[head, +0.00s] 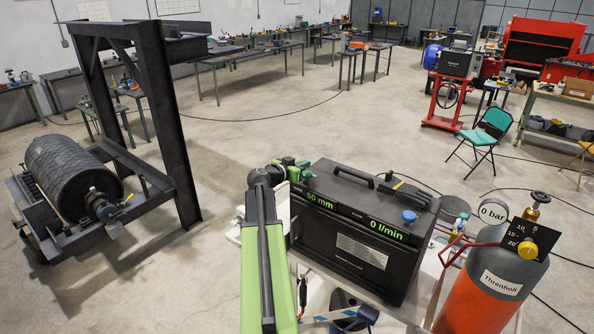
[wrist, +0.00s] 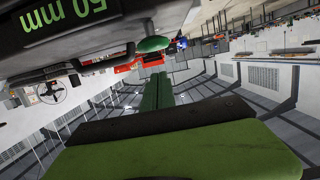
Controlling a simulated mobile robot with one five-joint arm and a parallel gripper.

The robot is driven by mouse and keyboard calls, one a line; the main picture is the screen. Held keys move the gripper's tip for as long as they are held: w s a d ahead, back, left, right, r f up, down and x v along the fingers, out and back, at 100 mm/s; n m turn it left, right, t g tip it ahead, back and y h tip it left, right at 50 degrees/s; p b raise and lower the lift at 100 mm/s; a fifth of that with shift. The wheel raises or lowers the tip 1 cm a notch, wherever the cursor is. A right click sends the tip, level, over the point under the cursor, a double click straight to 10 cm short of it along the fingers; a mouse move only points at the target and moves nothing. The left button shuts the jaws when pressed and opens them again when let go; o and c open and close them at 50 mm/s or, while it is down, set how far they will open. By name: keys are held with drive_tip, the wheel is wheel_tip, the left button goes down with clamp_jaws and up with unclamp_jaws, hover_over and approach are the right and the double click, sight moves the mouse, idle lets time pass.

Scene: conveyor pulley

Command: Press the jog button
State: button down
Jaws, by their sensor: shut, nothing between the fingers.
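A black control box (head: 350,232) shows "50 mm" and "0 l/min" in green on its front. In the wrist view the box (wrist: 95,35) appears upside down at the upper left. A green mushroom-shaped button (wrist: 153,44) stands out from its side edge; no label confirms it as the jog button. My gripper (wrist: 158,78) is shut and empty, its green fingers pointing at the button. The tips look close to it, but I cannot tell whether they touch. In the head view my gripper (head: 293,168) is beside the box's upper left corner, largely covering the button.
A blue knob (head: 409,216) sits on the box's right top. An orange and grey cylinder (head: 495,285) with a gauge (head: 493,212) stands at the right. A dark roller (head: 72,178) in a steel frame is at the left. The floor behind the box is mostly open.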

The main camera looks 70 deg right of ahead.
sight(306, 174)
drive_tip(key=shift+a+f+b, duration=0.15)
drive_tip(key=shift+f+b, duration=0.55)
drive_tip(key=shift+f, duration=0.75)
wheel_tip(306, 174, down, 2)
drive_tip(key=shift+f+b, duration=0.1)
drive_tip(key=shift+b, duration=0.95)
drive_tip(key=shift+a+r, duration=0.15)
drive_tip(key=shift+r, duration=0.15)
wheel_tip(306, 174, up, 5)
drive_tip(key=p, duration=0.5)
drive_tip(key=shift+w+f, duration=0.15)
drive_tip(key=shift+f, duration=0.05)
drive_tip(key=p+v, duration=0.2)
drive_tip(key=v, duration=0.7)
drive_tip(key=shift+a+f, duration=0.15)
drive_tip(key=shift+a, duration=0.35)
